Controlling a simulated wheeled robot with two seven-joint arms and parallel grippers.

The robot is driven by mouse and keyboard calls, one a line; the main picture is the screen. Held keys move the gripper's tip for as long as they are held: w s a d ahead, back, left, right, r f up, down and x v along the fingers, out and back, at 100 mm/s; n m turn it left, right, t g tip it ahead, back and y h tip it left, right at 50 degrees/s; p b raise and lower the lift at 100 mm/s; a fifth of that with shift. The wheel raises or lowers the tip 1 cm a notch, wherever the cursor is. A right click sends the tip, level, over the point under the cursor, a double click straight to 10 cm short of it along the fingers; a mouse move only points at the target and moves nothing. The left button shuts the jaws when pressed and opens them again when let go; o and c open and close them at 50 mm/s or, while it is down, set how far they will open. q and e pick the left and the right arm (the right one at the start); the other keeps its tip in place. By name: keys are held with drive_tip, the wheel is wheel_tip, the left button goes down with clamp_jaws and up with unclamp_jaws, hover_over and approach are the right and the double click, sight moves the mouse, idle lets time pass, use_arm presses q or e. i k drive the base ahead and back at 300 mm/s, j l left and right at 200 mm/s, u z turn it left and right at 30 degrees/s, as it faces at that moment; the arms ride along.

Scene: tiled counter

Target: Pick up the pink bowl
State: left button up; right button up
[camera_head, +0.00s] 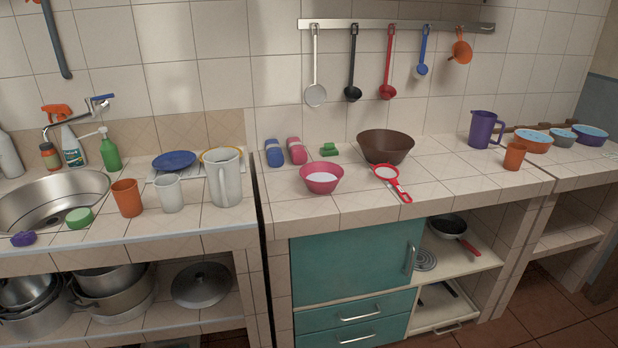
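The pink bowl (321,180) stands upright on the tiled counter, near its front edge, and its inside looks whitish. A large brown bowl (385,147) stands behind it to the right. A red strainer (388,174) with a red handle lies to the right of the pink bowl, with a gap between them. Neither of my grippers shows in the head view.
The counter (450,180) is bare to the right of the strainer. A blue and a pink container (296,150) and a green sponge (329,149) stand behind the pink bowl. A white pitcher (224,180) is on the left counter, across a gap. Teal drawers (355,306) are below.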

sight(319, 176)
drive_tip(key=i+j+u, duration=0.25)
drive_tip(key=i+j, duration=0.65)
